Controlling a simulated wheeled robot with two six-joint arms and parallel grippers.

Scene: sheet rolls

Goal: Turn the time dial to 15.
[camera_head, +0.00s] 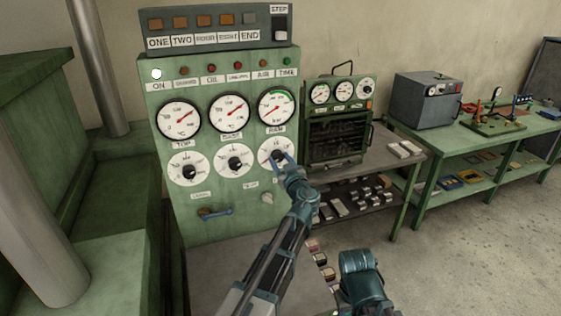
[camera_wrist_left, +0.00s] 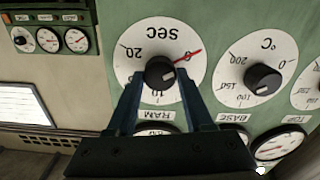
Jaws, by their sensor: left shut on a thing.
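The time dial (camera_head: 268,168) is the right one of three white dials on the green control panel (camera_head: 225,210). In the left wrist view its white face (camera_wrist_left: 150,32) appears upside down, marked SEC with 0, 10 and 20. A red pointer (camera_wrist_left: 188,56) slants to the upper right, near the 0. My left gripper (camera_head: 283,158) is at this dial; its two fingers (camera_wrist_left: 160,84) are shut on the black knob (camera_wrist_left: 160,70), one on each side. The knob's own mark cannot be made out. A right arm link shows at the bottom of the head view; its gripper does not.
Two more dials (camera_head: 188,168) (camera_head: 235,163) stand to the left, below a row of gauges (camera_head: 179,119).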

